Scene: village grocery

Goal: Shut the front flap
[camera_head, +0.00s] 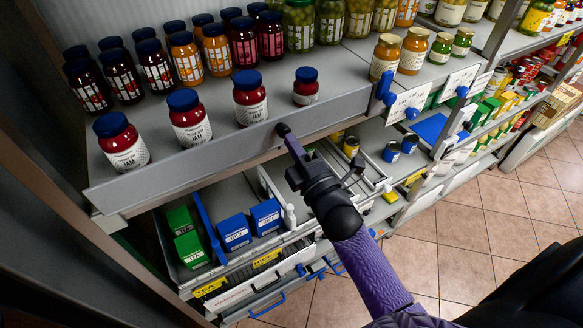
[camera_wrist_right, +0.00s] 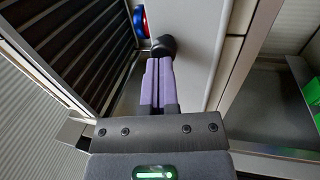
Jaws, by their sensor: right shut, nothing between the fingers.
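A long plain grey front panel (camera_head: 225,146), which I take to be the front flap, runs along the front edge of the upper shelf, below a row of jam jars. My right gripper (camera_head: 284,130) is shut and empty, with its tip at the panel's face, right of its middle. I cannot tell if it touches. In the right wrist view the closed purple fingers (camera_wrist_right: 160,60) point at a pale flat panel (camera_wrist_right: 198,40), and a dark round tip lies over its edge. The panel's exact tilt is unclear. My left gripper is not in view.
Red jam jars with blue lids (camera_head: 190,118) stand close behind the panel, with more jars further back. Below is a drawer with green boxes (camera_head: 185,225) and blue boxes (camera_head: 234,232). Price cards (camera_head: 410,103) hang to the right. The tiled floor (camera_head: 470,240) is clear.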

